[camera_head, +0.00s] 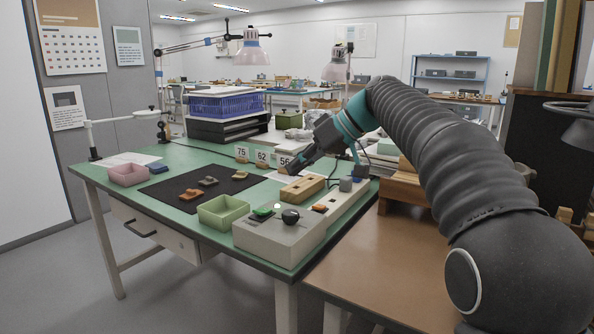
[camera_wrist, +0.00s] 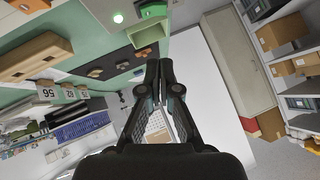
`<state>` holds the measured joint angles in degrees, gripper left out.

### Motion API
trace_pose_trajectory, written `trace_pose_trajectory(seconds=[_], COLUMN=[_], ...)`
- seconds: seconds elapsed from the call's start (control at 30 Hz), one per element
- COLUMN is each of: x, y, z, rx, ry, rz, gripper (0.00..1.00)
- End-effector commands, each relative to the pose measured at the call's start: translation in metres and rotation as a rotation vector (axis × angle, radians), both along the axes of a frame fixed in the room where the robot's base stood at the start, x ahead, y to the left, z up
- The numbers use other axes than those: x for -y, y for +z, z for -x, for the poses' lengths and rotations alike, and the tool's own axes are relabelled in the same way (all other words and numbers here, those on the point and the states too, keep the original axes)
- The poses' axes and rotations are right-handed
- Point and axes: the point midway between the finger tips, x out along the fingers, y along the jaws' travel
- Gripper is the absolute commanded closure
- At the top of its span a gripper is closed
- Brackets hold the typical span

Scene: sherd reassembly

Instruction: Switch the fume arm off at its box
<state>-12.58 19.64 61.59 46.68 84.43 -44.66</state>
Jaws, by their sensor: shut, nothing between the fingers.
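A pale grey control box (camera_head: 275,238) stands at the near corner of the green table. On its top are a green button (camera_head: 263,212), a black knob (camera_head: 290,216) and an orange piece (camera_head: 320,208) near its far right side. In the wrist view the box (camera_wrist: 98,8) is at the top edge, partly cut off, with a bright green light (camera_wrist: 118,17). My gripper (camera_head: 284,170) is shut and empty, above the table beyond the box, apart from it. Its closed fingers also show in the wrist view (camera_wrist: 159,66). I cannot tell which thing is the fume arm.
A green tray (camera_head: 222,220) stands left of the box, and a wooden block (camera_head: 302,189) lies behind it. Sherds rest on a black mat (camera_head: 178,211). Number cards (camera_head: 262,156) stand behind. A pink tray (camera_head: 128,181) is at left. A brown table (camera_head: 395,255) is at right.

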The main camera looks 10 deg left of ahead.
Motion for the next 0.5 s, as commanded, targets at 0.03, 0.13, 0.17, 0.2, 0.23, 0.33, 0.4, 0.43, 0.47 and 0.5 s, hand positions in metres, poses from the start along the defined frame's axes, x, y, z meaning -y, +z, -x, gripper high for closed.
trace_pose_trajectory(seconds=[0.03,0.13,0.17,0.2,0.23,0.33,0.4,0.43,0.47,0.5], x=[-0.009,-0.023,-0.028,-0.033,-0.037,-0.052,-0.058,-0.057,-0.058,-0.058], y=[-0.008,-0.02,-0.024,-0.029,-0.033,-0.044,-0.053,-0.058,-0.062,-0.067], z=[0.001,0.0,0.0,0.0,0.0,-0.001,0.0,0.002,0.003,0.005], rx=[-0.003,-0.003,-0.003,-0.003,-0.003,-0.002,-0.002,-0.002,-0.002,-0.002], ry=[0.004,0.004,0.004,0.004,0.004,0.005,0.004,0.002,0.002,0.002], rz=[0.001,0.001,0.001,0.001,0.001,0.001,0.001,0.001,0.001,0.002], gripper=[1.0,1.0,1.0,1.0,1.0,1.0,1.0,1.0,1.0,1.0])
